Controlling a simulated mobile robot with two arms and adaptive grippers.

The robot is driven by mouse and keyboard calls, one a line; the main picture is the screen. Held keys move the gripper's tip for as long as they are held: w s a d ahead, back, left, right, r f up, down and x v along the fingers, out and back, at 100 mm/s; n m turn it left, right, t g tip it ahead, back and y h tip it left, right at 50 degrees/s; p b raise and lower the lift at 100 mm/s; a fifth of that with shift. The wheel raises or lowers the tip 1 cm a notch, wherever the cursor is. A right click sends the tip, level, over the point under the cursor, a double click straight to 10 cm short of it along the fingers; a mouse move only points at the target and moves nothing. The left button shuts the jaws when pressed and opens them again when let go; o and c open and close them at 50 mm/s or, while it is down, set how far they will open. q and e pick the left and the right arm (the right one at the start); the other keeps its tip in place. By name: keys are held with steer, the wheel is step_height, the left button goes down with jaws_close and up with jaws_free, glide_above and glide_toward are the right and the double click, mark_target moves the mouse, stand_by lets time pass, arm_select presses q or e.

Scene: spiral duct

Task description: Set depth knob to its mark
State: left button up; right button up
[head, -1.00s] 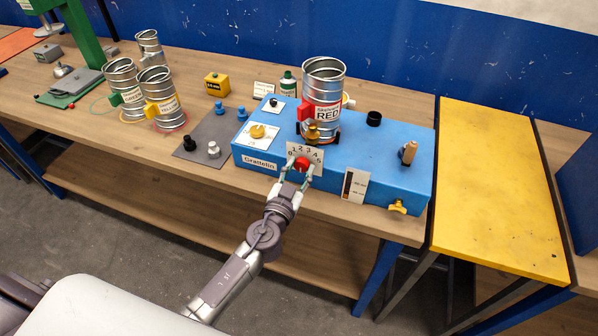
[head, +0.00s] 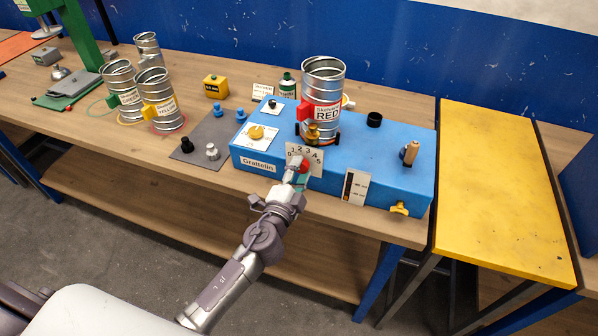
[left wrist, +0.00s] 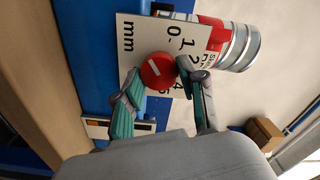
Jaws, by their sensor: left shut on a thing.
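The depth knob (head: 304,166) is a red round knob on the front of the blue machine (head: 350,160). A white scale plate (head: 317,158) numbered from 0 to 5 stands behind it. My left gripper (head: 298,171) is shut on the knob, partly covering it in the head view. In the left wrist view the red knob (left wrist: 158,71) shows a short white line on its face and sits between the fingertips (left wrist: 160,80). The plate there (left wrist: 135,35) reads "mm"; the fingers and knob hide some numbers. I cannot tell which number the line points to. My right gripper is out of view.
A metal duct with a red label (head: 323,85) stands on the machine above the knob. A yellow dial (head: 257,133) is to the left, a small gauge card (head: 355,187) to the right. A clear yellow table (head: 500,190) stands at right.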

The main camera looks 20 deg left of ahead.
arm_select(q)
steer(key=m, duration=0.4)
steer(key=shift+f+m, duration=0.1)
steer(key=shift+m, duration=0.3)
steer(key=m, duration=0.3)
steer(key=shift+m, duration=0.3)
steer(key=m+p, duration=0.1)
steer(key=m, duration=0.2)
steer(key=shift+m, duration=0.3)
steer(key=shift+f+m+p, duration=0.1)
steer(key=shift+m+p, duration=0.3)
steer(key=shift+m, duration=1.5)
steer(key=o, duration=1.1)
steer(key=shift+o, duration=0.2)
